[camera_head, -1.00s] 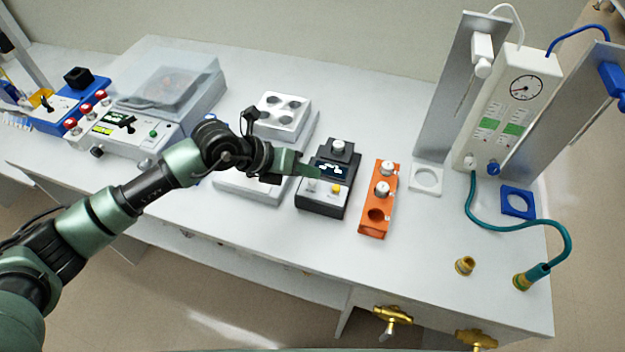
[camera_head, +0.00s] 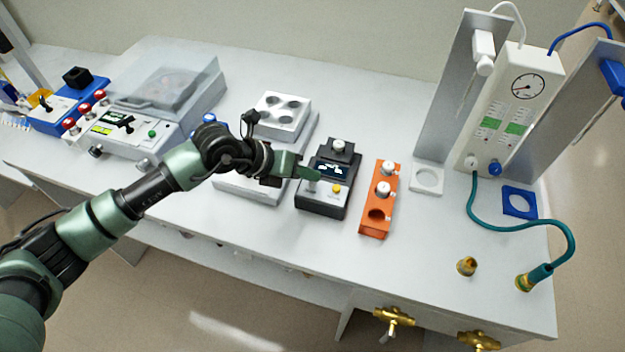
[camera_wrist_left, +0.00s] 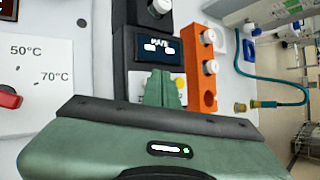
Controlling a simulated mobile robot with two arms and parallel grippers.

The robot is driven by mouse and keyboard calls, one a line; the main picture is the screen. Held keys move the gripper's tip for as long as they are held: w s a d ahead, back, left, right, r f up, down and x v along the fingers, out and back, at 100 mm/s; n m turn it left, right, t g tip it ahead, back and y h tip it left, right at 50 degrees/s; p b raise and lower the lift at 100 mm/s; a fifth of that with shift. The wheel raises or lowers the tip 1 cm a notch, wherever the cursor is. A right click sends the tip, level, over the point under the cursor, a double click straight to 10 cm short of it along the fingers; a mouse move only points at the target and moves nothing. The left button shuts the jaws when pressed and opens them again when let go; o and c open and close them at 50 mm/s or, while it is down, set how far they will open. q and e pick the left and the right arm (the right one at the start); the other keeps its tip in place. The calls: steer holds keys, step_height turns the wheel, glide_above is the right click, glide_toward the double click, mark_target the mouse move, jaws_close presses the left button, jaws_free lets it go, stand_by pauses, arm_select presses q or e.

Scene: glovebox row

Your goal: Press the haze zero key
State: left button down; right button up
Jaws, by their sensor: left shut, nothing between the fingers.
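The small dark meter (camera_head: 325,205) stands mid-bench with a lit display (camera_head: 331,169) and a grey front panel. A yellow key (camera_head: 336,188) shows on that panel; a pale key (camera_head: 311,187) beside it is partly covered by my fingers. I cannot read which key is haze zero. My left gripper (camera_head: 312,174) is shut and empty, its green fingertips over the left part of the panel. In the left wrist view the fingers (camera_wrist_left: 160,86) hide the pale key, and the yellow key (camera_wrist_left: 180,82) shows just right of them. Contact cannot be told. My right gripper is not in view.
An orange rack (camera_head: 370,222) with white-capped vials stands close to the right of the meter. A white heater block (camera_head: 285,127) is to the left. A teal hose (camera_head: 500,232) and brass fittings lie at the right. The bench front is clear.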

arm_select(q)
steer(key=shift+f, duration=0.2)
steer(key=shift+r, duration=0.1)
steer(key=shift+r+p, duration=0.55)
steer(key=shift+r, duration=0.25)
steer(key=shift+r+p, duration=1.65)
steer(key=shift+r, duration=0.85)
